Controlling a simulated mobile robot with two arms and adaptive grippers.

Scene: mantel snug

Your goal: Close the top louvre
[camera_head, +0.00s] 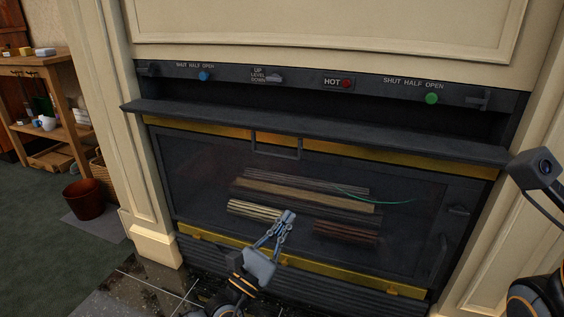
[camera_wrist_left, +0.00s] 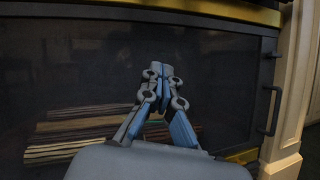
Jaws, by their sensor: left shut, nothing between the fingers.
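The top louvre (camera_head: 310,130) is a long dark slat across the fireplace front, below the control strip. It stands out like a shelf, with a dark gap behind and above it. The control strip (camera_head: 370,84) has a small lever (camera_head: 274,77) by the words UP, LEVEL, DOWN; its exact setting is too small to tell. My left gripper (camera_head: 289,215) is shut and empty, well below the louvre, in front of the dark glass. Its closed fingers also fill the middle of the left wrist view (camera_wrist_left: 161,72). My right gripper is not in view.
The glass door (camera_head: 205,175) has a handle (camera_head: 277,146) jutting out under the louvre, with logs (camera_head: 300,190) behind it. A blue knob (camera_head: 204,75) and green knob (camera_head: 431,98) sit on the strip. A red-brown bucket (camera_head: 84,199) and wooden shelf (camera_head: 40,60) stand left.

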